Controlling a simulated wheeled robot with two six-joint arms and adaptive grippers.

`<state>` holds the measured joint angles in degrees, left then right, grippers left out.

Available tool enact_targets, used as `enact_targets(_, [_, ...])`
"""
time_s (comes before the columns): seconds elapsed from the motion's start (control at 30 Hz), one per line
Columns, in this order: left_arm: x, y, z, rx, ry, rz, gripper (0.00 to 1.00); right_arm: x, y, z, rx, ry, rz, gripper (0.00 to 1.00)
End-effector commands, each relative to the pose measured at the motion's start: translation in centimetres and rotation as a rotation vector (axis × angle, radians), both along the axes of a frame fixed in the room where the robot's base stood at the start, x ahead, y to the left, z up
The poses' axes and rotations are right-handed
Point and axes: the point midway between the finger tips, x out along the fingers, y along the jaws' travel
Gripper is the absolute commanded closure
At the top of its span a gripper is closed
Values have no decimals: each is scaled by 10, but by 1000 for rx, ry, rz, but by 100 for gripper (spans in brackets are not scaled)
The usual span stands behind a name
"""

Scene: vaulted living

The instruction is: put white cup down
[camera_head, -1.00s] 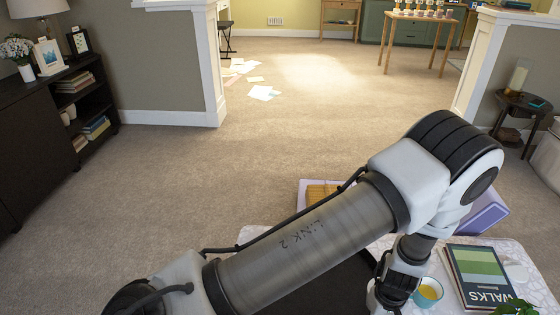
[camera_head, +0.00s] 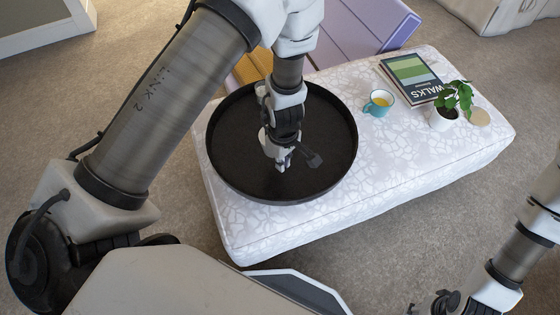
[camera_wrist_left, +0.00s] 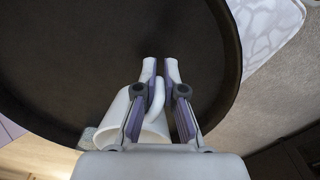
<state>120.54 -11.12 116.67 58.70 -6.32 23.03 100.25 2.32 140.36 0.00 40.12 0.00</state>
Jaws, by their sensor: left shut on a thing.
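The white cup (camera_wrist_left: 117,108) shows in the left wrist view, partly hidden by a finger. My left gripper (camera_wrist_left: 160,72) is shut on its handle, which sits between the two fingers. In the head view my left gripper (camera_head: 283,163) points down over the round black tray (camera_head: 232,170), and the cup there is mostly hidden by the gripper. The tray also fills much of the left wrist view (camera_wrist_left: 60,60). I cannot tell whether the cup touches the tray. My right gripper (camera_head: 440,304) is partly in view at the lower right edge, apart from the ottoman.
The tray lies on a white patterned ottoman (camera_head: 400,165). A teal mug (camera_head: 379,103), a book (camera_head: 410,78), a potted plant (camera_head: 450,108) and a round coaster (camera_head: 479,118) stand to the right. A lilac chair-like thing (camera_head: 360,25) is behind. The ottoman's front right is clear.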

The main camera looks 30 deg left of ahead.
Motion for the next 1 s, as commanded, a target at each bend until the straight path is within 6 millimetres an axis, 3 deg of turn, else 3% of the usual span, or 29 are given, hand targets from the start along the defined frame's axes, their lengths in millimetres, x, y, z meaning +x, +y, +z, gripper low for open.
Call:
enact_targets(0.03, [0, 0, -19, 0, 1, 1, 100, 0, 0, -16, 0, 0, 0, 60])
enact_targets(0.3, [0, 0, -60, -1, 0, 0, 100, 0, 0, -46, 0, 0, 0, 60])
enact_targets(0.7, [0, 0, -64, 0, 0, -1, 100, 0, 0, -49, 0, 0, 1, 60])
enact_targets(0.8, [0, 0, -62, -1, 0, -1, 67, 0, 0, -47, 0, 0, 1, 60])
enact_targets(1.0, [0, 0, -62, -1, 0, -1, 67, 0, 0, -47, 0, 0, 1, 60])
